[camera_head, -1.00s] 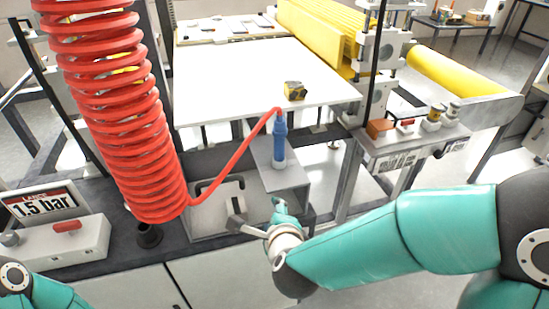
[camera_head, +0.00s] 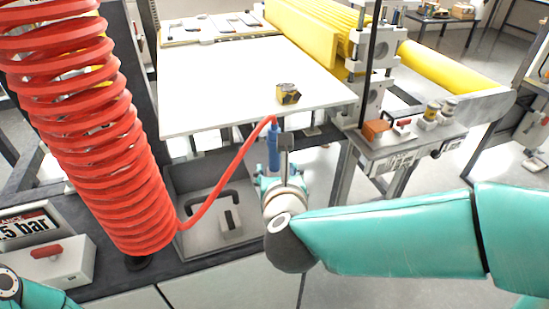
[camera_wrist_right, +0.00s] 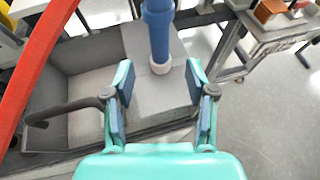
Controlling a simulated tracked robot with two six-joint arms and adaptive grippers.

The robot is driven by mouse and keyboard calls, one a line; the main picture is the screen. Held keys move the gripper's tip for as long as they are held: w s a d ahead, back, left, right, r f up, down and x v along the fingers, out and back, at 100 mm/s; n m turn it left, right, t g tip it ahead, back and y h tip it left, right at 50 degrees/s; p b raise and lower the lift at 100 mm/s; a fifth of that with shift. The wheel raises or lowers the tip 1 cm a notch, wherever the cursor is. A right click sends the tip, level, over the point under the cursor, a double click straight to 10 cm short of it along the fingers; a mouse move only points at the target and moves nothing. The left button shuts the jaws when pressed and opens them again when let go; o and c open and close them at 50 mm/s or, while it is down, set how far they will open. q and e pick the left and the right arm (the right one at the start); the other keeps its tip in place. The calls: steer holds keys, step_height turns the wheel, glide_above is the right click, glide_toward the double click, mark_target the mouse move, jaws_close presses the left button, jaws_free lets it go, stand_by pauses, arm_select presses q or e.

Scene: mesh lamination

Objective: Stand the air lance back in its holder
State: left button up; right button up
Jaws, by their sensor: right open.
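The air lance is a blue tube (camera_head: 274,150) standing upright, with the red hose (camera_head: 232,180) joined to its top. In the right wrist view the lance (camera_wrist_right: 158,30) ends in a pale collar that meets the top of a grey block (camera_wrist_right: 160,100). I cannot tell whether it sits in a hole there. My right gripper (camera_head: 276,178) is open just in front of the lance, low on it. In the right wrist view its fingers (camera_wrist_right: 159,72) point at the lance's base, one to each side, not touching it. My left gripper is out of view.
A big red coil (camera_head: 95,130) hangs at the left. A grey tray (camera_head: 205,232) with a dark bent handle lies left of the block. A white table (camera_head: 230,85) with a small yellow-black block (camera_head: 288,94) is behind. A pressure box (camera_head: 50,262) stands lower left.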

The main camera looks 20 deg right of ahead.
mark_target(275, 134)
steer(key=x, duration=0.8)
steer(key=shift+w+p, duration=0.2)
steer(key=shift+p, duration=0.1)
steer(key=shift+c, duration=0.3)
jaws_close()
steer(key=shift+r, duration=0.1)
steer(key=shift+r+p, duration=2.25)
steer(key=shift+r, duration=1.25)
